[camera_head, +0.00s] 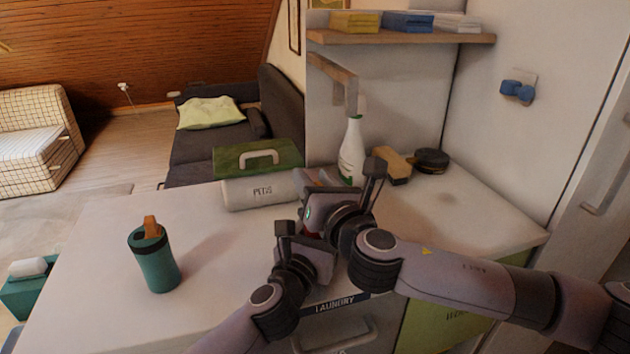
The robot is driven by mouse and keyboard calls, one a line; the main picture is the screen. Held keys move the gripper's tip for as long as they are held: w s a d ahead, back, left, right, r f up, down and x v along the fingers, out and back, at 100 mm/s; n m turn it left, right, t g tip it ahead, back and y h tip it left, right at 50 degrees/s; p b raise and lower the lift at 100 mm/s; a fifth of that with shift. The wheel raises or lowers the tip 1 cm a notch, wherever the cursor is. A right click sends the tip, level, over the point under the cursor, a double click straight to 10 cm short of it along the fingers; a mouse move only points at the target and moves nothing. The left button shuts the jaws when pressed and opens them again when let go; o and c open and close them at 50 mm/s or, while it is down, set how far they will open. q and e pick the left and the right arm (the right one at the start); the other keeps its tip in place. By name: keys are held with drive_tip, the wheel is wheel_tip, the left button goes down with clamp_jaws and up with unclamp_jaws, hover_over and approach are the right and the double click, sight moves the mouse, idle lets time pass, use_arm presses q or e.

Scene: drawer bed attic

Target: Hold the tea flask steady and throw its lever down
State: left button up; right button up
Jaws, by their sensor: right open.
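The tea flask (155,262) is a teal bottle with a dark rim, standing upright at the left of the white counter. Its orange lever (151,226) sticks up from the top. My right gripper (345,180) is open, well to the right of the flask, in front of the white bottle and not touching the flask. My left gripper (302,245) is low over the counter, close beside the right one and also apart from the flask. Its fingers are partly hidden, so I cannot tell its opening.
A box labelled PETS (262,190) with a green lid stands behind the grippers. A white bottle (351,153), a tan block (391,165) and a dark round object (432,161) stand at the back right. The white counter (215,235) is clear between flask and grippers.

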clamp_jaws()
drive_tip(key=shift+w+d+f+m, duration=0.15)
drive_tip(key=shift+d+m, duration=0.1)
drive_tip(key=shift+m, duration=0.75)
drive_tip(key=shift+w+d+f+m, duration=0.1)
drive_tip(key=shift+d+f+m, duration=0.1)
drive_tip(key=shift+m, duration=0.8)
drive_tip(key=shift+w+d+f+m, duration=0.15)
drive_tip(key=shift+d+m, duration=0.1)
drive_tip(key=shift+m, duration=0.75)
drive_tip(key=shift+s, duration=0.1)
unclamp_jaws()
drive_tip(key=shift+d, duration=0.1)
